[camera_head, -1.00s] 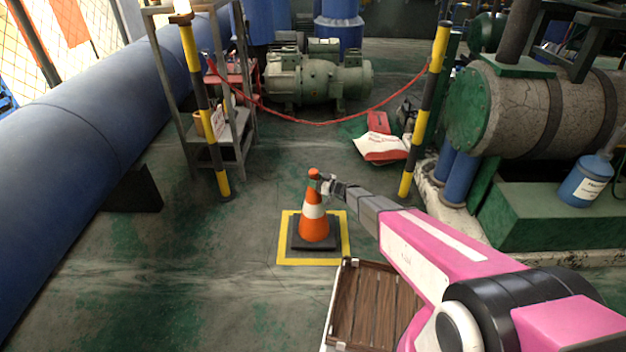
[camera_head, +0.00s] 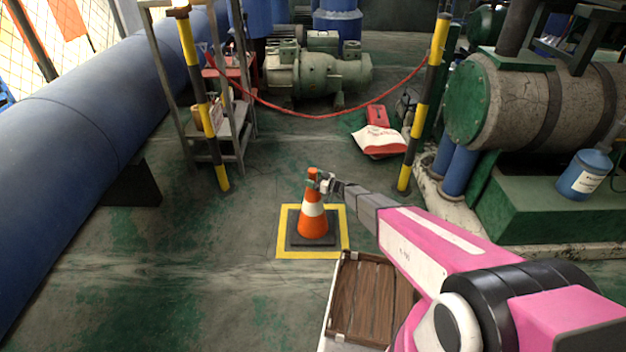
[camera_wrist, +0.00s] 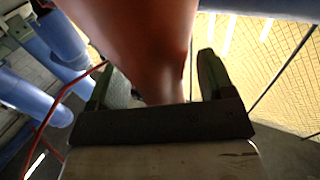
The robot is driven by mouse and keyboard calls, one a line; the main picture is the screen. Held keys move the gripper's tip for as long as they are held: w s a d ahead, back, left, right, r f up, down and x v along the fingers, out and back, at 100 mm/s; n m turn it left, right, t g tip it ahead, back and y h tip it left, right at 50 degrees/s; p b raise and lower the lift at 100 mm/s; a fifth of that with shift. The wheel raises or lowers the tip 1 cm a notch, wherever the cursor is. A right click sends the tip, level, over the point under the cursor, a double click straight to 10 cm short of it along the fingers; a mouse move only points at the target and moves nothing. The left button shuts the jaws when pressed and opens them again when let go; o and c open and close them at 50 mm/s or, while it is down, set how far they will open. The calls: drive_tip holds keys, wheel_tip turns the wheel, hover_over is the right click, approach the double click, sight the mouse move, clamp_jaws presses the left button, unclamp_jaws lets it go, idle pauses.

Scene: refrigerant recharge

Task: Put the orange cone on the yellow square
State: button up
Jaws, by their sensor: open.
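The orange cone (camera_head: 313,222) with a white band and a dark square base stands upright inside the yellow square (camera_head: 284,252) painted on the floor. My gripper (camera_head: 322,181) is at the cone's tip in the head view. In the wrist view, the cone (camera_wrist: 150,40) fills the upper middle, and the fingers of my gripper (camera_wrist: 158,85) are spread on either side of it, with a visible gap on the right. Whether the left finger touches the cone cannot be told.
A wooden crate (camera_head: 372,300) sits just in front of the square, under my arm. Black-and-yellow posts (camera_head: 414,125) with a red rope (camera_head: 300,115) stand behind. A white-and-red bag (camera_head: 380,141) lies at the back right. The floor left of the square is clear.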

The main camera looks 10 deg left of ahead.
drive_tip(key=v, duration=1.2)
drive_tip(key=s+d+r+m+g+h, duration=0.1)
drive_tip(key=s+d+r+m+h, duration=0.4)
drive_tip(key=d, duration=0.6)
drive_tip(key=s+d+r+m+g+h, duration=0.2)
drive_tip(key=s+d+r+m+h, duration=0.3)
drive_tip(key=s+d+r, duration=0.3)
drive_tip(key=s+d+r+m+g+h, duration=0.1)
drive_tip(key=s+d+r+m+h, duration=0.4)
drive_tip(key=s+d, duration=0.4)
drive_tip(key=d+r+h, duration=0.1)
drive_tip(key=d+h, duration=0.1)
drive_tip(key=d, duration=0.3)
drive_tip(key=shift+s+d+r, duration=0.25)
drive_tip(key=shift+s+r, duration=0.05)
drive_tip(key=shift+r, duration=0.05)
